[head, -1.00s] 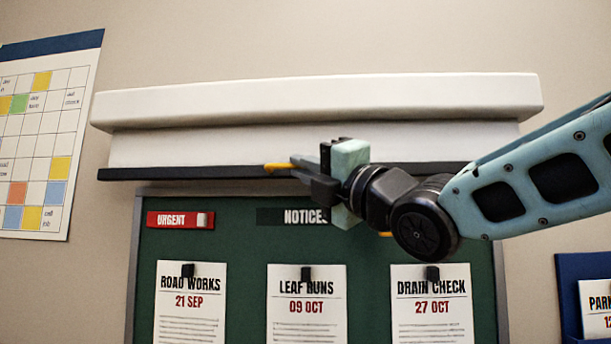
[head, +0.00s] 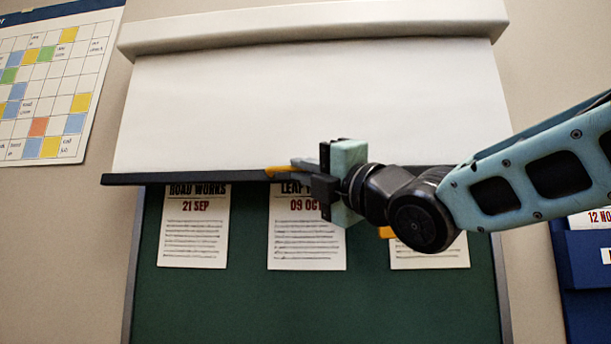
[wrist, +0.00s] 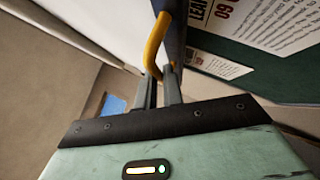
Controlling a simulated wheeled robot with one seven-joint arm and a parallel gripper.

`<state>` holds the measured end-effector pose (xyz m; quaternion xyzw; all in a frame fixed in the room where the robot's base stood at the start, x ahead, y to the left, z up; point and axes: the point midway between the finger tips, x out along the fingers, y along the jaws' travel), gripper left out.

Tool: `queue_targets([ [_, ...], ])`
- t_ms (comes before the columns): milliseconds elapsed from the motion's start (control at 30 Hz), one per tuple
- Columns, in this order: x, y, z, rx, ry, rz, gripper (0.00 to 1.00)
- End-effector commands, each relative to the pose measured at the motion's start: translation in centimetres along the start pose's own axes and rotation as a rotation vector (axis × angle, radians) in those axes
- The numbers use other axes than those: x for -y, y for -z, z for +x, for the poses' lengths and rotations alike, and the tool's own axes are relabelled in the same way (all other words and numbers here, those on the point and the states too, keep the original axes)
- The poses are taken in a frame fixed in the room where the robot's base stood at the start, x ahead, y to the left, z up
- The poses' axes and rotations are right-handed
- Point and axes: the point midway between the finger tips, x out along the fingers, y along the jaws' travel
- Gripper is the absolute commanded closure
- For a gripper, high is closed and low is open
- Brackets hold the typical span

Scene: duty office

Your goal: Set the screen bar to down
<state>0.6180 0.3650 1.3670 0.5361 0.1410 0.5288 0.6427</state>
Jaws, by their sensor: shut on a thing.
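The white projection screen (head: 310,100) hangs part-way unrolled from its white housing (head: 310,28) on the wall. Its dark bottom bar (head: 180,178) crosses the top of the notice sheets. My gripper (head: 300,172) is shut on the yellow handle (head: 280,171) at the middle of the bar. In the wrist view the yellow handle (wrist: 155,45) shows at the fingertips, beside the dark bar (wrist: 175,45). My gripper and wrist hide part of the bar right of the handle.
Behind the screen is a green notice board (head: 230,300) with several pinned sheets, partly covered. A calendar (head: 50,90) hangs at left. A blue wall holder (head: 590,270) is at right. The board below the bar is clear of obstacles.

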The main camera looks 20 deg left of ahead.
Motion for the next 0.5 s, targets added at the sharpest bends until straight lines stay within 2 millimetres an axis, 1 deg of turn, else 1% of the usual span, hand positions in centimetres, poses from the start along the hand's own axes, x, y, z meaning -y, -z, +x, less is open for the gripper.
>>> queue_targets([
  [33,2.2,0.8,-1.0,0.001,0.003,-0.001,1.0],
  [500,10.9,4.9,-5.0,0.001,0.003,-0.001,1.0],
])
